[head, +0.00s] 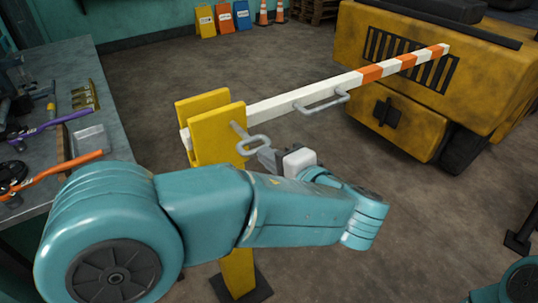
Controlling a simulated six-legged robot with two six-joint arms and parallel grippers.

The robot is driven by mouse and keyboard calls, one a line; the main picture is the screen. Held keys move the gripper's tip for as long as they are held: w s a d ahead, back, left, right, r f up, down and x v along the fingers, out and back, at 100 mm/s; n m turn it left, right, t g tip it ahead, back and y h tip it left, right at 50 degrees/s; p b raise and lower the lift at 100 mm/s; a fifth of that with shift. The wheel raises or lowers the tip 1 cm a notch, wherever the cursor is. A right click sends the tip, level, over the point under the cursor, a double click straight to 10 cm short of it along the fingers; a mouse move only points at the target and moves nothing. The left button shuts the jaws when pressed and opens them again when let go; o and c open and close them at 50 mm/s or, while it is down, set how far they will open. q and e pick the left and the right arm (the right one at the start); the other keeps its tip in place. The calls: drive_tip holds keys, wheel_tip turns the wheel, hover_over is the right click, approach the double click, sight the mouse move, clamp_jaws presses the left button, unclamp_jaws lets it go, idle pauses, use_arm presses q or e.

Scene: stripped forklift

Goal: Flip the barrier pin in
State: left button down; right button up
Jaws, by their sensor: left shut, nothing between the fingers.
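The barrier is a yellow post (238,274) with two yellow plates (222,135) at its top. A white and orange striped arm (345,84) runs from between the plates toward the upper right, with a grey handle (322,103) on its side. The grey barrier pin (253,145), with a ring-shaped end, sticks out at the right edge of the front plate. My left gripper (266,156) is shut and empty, close beside the pin's ring; I cannot tell if they touch. My left arm hides the middle of the post. My right gripper is out of view.
A workbench (70,65) with tools stands at the left. A yellow forklift body (425,90) stands at the upper right, behind the striped arm. Colored panels and orange cones (263,13) are at the back wall. The floor between is clear.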

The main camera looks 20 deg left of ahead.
sight(250, 139)
use_arm(q)
drive_tip(key=x, duration=0.4)
drive_tip(key=r+b+x, duration=0.1)
drive_tip(key=x, duration=0.1)
drive_tip(key=shift+w+a+r, duration=0.1)
drive_tip(key=shift+w, duration=0.05)
drive_tip(key=shift+w+a, duration=0.2)
drive_tip(key=shift+a, duration=0.05)
drive_tip(key=shift+r, duration=0.2)
